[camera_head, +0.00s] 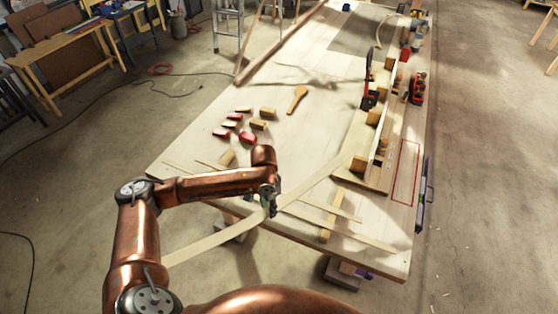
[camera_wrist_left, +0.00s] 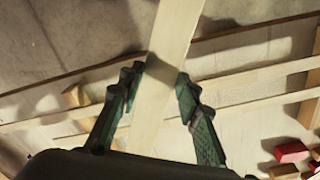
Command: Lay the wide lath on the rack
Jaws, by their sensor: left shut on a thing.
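The wide lath (camera_head: 205,241) is a long, pale, flat strip. It runs from the lower left, past the table's front edge, up to the right towards the wooden form (camera_head: 365,150); I cannot tell whether its far end touches it. My left gripper (camera_head: 270,205) is shut on the lath partway along. In the left wrist view, the lath (camera_wrist_left: 172,45) passes between the two green fingers (camera_wrist_left: 153,100). Narrower laths (camera_head: 343,229) lie across wooden bearers (camera_head: 333,217) near the front edge, which look like the rack. My right gripper is out of view.
Red-and-wood blocks (camera_head: 248,138) and a wooden mallet-like tool (camera_head: 297,98) lie on the workbench (camera_head: 300,140). Red clamps (camera_head: 417,88) stand along the form. A red outlined rectangle (camera_head: 405,147) marks the right side. The bench's middle is mostly clear.

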